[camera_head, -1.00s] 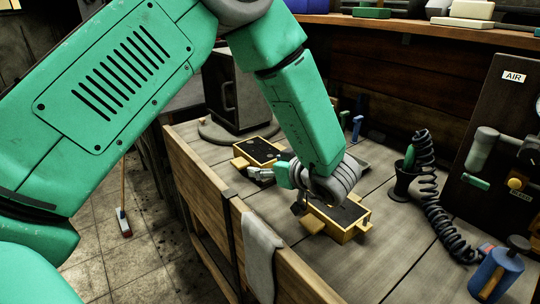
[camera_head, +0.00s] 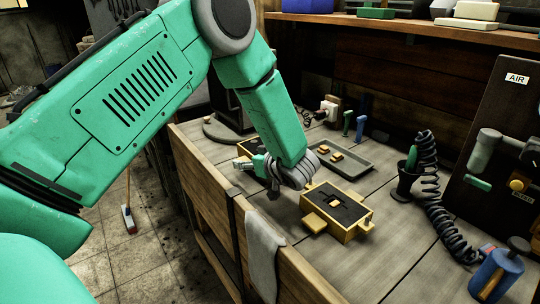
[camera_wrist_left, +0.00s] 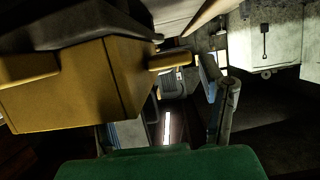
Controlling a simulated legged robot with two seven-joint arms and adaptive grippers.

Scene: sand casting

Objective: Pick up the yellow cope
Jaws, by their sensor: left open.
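In the left wrist view a yellow flask (camera_wrist_left: 75,88) looms large at upper left, beside the open fingers (camera_wrist_left: 165,125). My right gripper is not in view.
A grey tray (camera_head: 362,164) with small yellow pieces lies behind the near flask. Blue and green tools (camera_head: 360,128) stand at the back. A black holder (camera_head: 405,182), coiled hose (camera_head: 432,205) and blue can (camera_head: 494,276) are at right. A grey cloth (camera_head: 263,255) hangs over the front edge.

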